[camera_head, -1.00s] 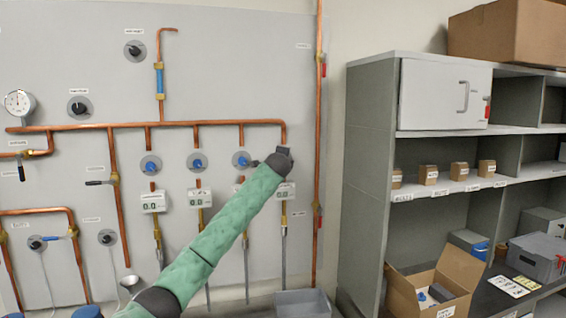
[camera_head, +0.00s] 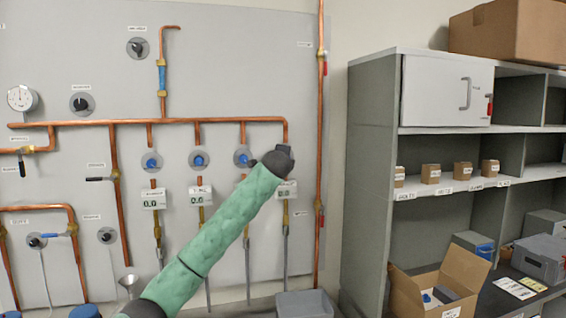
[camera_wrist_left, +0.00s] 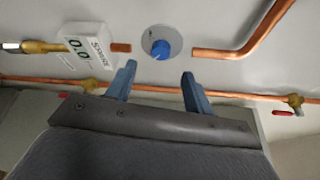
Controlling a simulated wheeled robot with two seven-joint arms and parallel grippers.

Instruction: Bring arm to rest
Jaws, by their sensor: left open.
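My left arm in its green sleeve reaches up from the bottom of the head view. My left gripper (camera_head: 277,160) is at its end, dark and small, in front of the right part of the copper manifold panel. In the left wrist view the two blue fingers of the gripper (camera_wrist_left: 158,88) are apart with nothing between them. A blue knob (camera_wrist_left: 160,48) on the panel lies beyond the fingertips and appears apart from them. A white gauge box reading 0.0 (camera_wrist_left: 88,50) is to its left. My right gripper is not in view.
Copper pipes (camera_head: 160,122), several blue knobs (camera_head: 198,160) and gauge boxes cover the panel. A grey shelf unit (camera_head: 365,170) stands at the right, with an open cardboard box (camera_head: 405,295) at its lower level. A grey bin (camera_head: 305,303) is at the bottom middle.

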